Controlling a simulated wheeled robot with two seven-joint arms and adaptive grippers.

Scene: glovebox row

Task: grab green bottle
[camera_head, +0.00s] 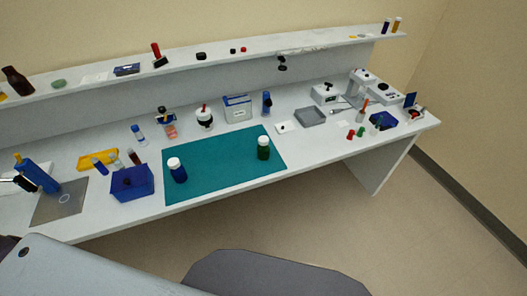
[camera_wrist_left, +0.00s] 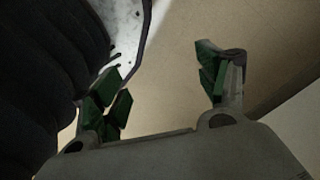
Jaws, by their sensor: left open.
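A green bottle (camera_head: 263,149) with a white cap stands upright near the right side of the teal mat (camera_head: 215,180) in the head view. A blue bottle (camera_head: 178,172) with a white cap stands to its left on the same mat. My left gripper (camera_wrist_left: 165,90) shows only in the left wrist view, with its green-padded fingers wide apart and nothing between them. No bottle is in that view. My right gripper is in neither view.
A blue box (camera_head: 132,183) stands left of the mat, beside a yellow rack (camera_head: 98,159). A grey tray (camera_head: 311,117) and a white scale (camera_head: 326,94) stand behind to the right. A shelf (camera_head: 220,57) runs along the back. The mat is clear between the bottles.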

